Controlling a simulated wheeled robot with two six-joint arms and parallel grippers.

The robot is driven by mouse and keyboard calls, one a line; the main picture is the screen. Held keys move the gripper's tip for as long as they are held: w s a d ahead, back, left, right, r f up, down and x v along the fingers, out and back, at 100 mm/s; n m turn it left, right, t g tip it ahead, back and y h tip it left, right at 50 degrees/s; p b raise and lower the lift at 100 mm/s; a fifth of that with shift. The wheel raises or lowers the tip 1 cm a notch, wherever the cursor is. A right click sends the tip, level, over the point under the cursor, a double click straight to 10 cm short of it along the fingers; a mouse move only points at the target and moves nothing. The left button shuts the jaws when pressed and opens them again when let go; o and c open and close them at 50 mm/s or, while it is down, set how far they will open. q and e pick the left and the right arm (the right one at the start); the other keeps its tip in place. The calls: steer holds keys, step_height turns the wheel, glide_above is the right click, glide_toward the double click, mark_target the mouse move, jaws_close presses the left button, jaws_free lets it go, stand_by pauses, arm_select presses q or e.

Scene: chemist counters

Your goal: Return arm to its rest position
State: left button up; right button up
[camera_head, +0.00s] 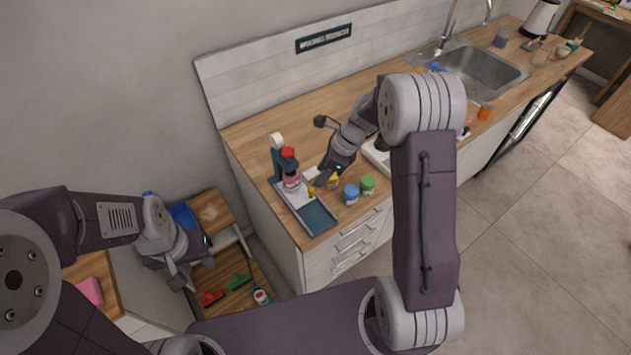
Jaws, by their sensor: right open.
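My right arm reaches over the wooden counter (255,130). The right gripper looks open with nothing clearly held. My left arm comes in from the left, and its gripper (188,273) hangs low by a wooden shelf unit (211,213). Its fingers are too dark and small to tell if they are open.
A blue-lidded jar (351,194) and a green-lidded jar (368,185) stand near the counter's front edge, by a blue-grey tray (318,218). A sink (485,72) is farther right. Red (211,298) and green (238,281) items lie low down. The floor at right is clear.

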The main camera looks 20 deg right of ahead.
steer(key=shift+v, duration=1)
steer(key=s+a+r+n+b, duration=0.2)
steer(key=s+a+r+n, duration=0.1)
steer(key=s+a, duration=0.15)
steer(key=s+d+f+n+h, duration=0.2)
steer(key=s+n, duration=0.5)
steer(key=n, duration=0.3)
steer(key=s+d+f+n+h, duration=0.2)
steer(key=s+d+n, duration=0.1)
steer(key=s+n, duration=0.4)
steer(key=n, duration=0.2)
steer(key=shift+f+n+g, duration=0.25)
steer(key=shift+n+g, duration=0.15)
